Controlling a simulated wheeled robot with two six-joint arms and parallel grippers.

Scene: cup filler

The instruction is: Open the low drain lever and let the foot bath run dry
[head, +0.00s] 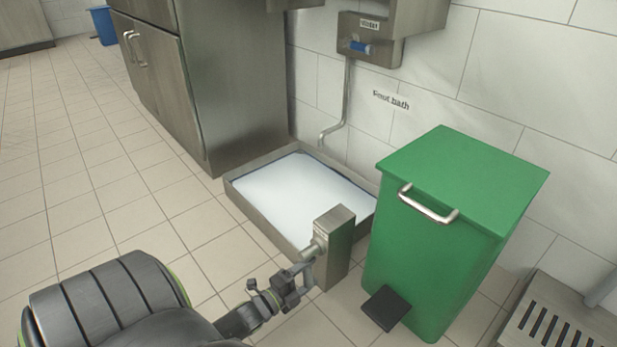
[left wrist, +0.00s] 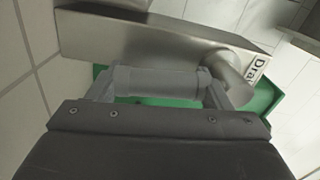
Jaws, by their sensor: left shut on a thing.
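The foot bath (head: 262,225) is a shallow steel tray on the floor against the wall, holding whitish liquid. A steel post (head: 337,250) stands at its front corner. The drain lever (head: 313,249) sticks out low from the post's side towards me. My left gripper (head: 303,271) is at the lever, with its fingers shut around it. In the left wrist view the grey lever bar (left wrist: 157,82) lies across between the two fingertips (left wrist: 155,93). A partly cut-off label (left wrist: 258,68) beginning "Dra" shows beside it. My right gripper is not in view.
A green pedal bin (head: 440,240) stands close to the right of the post. A steel cabinet (head: 225,80) stands behind left of the bath. A slotted steel bench (head: 560,325) is at the lower right. The tiled floor to the left is clear.

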